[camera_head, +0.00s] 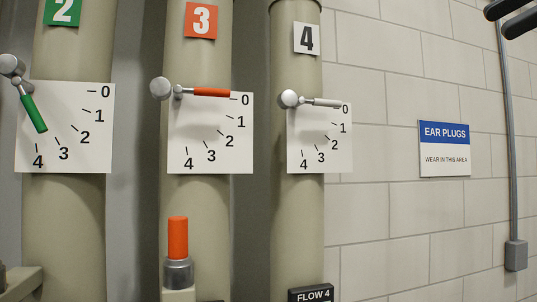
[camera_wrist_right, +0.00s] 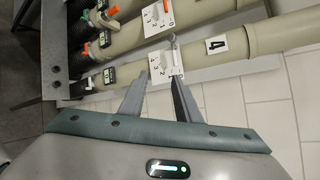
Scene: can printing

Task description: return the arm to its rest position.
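My right gripper (camera_head: 508,14) shows as two dark fingers at the top right corner in the head view. In the right wrist view the right gripper (camera_wrist_right: 159,78) has its fingers apart with nothing held between them; pipe 4 and its dial lie beyond. My left gripper is in neither view. In the head view the green lever (camera_head: 34,114) on pipe 2 slants down towards the 4. The orange lever (camera_head: 211,92) on pipe 3 and the grey lever (camera_head: 325,102) on pipe 4 lie almost level, near the 0.
Beige pipes (camera_head: 197,225) stand at the left, with white dials (camera_head: 210,150) on them. An orange-topped fitting (camera_head: 178,238) stands before pipe 3. A pale block wall (camera_head: 385,215) fills the right, with an ear plugs sign (camera_head: 444,149) and a conduit box (camera_head: 516,256).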

